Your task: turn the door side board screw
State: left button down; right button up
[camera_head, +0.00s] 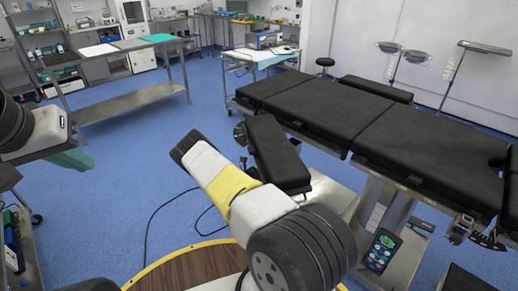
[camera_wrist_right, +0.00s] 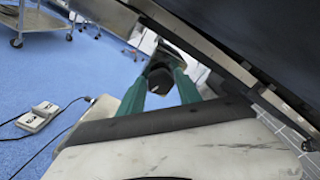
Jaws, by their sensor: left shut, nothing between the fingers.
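My left gripper (camera_head: 76,160), with teal fingers, is shut and empty at the left of the head view, over the blue floor and well away from the operating table. In the right wrist view my right gripper (camera_wrist_right: 161,84) has its two teal fingers reaching up to a dark knob-like piece (camera_wrist_right: 161,79), which looks like the screw. The knob lies between the fingertips; I cannot tell whether they press on it. The operating table (camera_head: 390,135) has black pads, and a separate black side board (camera_head: 277,155) hangs beside its near end. My right gripper cannot be made out in the head view.
My right arm covers the lower middle of the head view. A steel bench (camera_head: 125,105) stands at the back left and a small trolley (camera_head: 262,57) behind the operating table. Cables and a foot pedal (camera_wrist_right: 40,117) lie on the floor. Blue floor is open at the left.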

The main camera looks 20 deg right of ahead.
grip_shut()
jog(key=shift+n, duration=0.4)
jog(key=shift+s+f+m, duration=0.1)
jog(key=shift+m, duration=8.15)
jog(key=shift+s+f+m, duration=0.1)
jog(key=shift+m, duration=8.15)
